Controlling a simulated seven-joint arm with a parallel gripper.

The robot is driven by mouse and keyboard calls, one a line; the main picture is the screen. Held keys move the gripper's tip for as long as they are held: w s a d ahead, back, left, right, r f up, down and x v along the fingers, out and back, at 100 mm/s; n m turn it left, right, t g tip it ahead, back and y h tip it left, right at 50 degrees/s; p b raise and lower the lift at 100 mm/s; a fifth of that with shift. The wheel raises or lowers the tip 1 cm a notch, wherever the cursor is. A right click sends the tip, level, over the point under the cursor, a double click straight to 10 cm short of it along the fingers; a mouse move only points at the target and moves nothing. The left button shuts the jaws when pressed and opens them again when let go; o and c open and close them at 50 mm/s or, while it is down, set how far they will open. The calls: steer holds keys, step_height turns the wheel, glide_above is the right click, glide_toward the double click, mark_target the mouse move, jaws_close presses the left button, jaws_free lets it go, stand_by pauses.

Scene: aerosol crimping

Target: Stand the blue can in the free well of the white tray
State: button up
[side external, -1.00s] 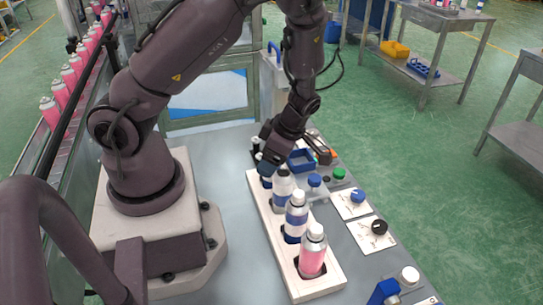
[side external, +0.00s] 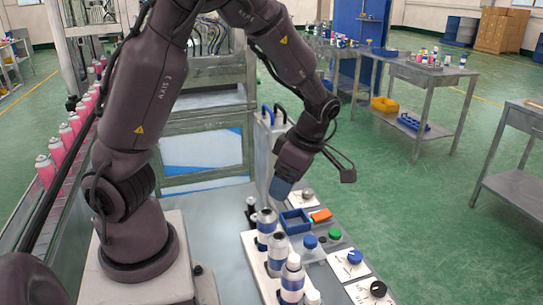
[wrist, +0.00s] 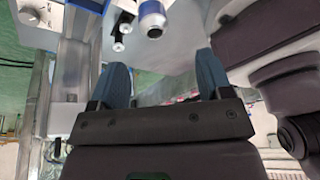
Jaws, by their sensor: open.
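The blue can (side external: 265,238), with a silver shoulder and a blue band, stands upright at the far end of the white tray (side external: 251,252). It appears to be in the far well, though the well's rim is hard to make out. In the wrist view a can with a blue band (wrist: 151,14) shows at the top, beyond the fingertips. My gripper (side external: 281,190) is above and behind the tray's far end, apart from the can. In the wrist view my gripper (wrist: 161,66) has its two blue fingers spread, with nothing between them.
Right of the tray are a blue open box (side external: 295,222), an orange part (side external: 320,215), a green button (side external: 335,233) and dial panels (side external: 349,264).

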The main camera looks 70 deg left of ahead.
steer(key=s+d+r+m+t+h, duration=0.1)
steer(key=s+d+r+m+t, duration=0.2)
steer(key=r+m, duration=0.4)
steer(key=s+d+r+m+t, duration=0.3)
steer(key=s+r+m+t, duration=0.3)
steer(key=m, duration=1.4)
step_height(320, 180, up, 2)
steer(key=shift+d+r+h, duration=0.25)
steer(key=shift+d+h, duration=0.05)
steer(key=shift+h, duration=0.1)
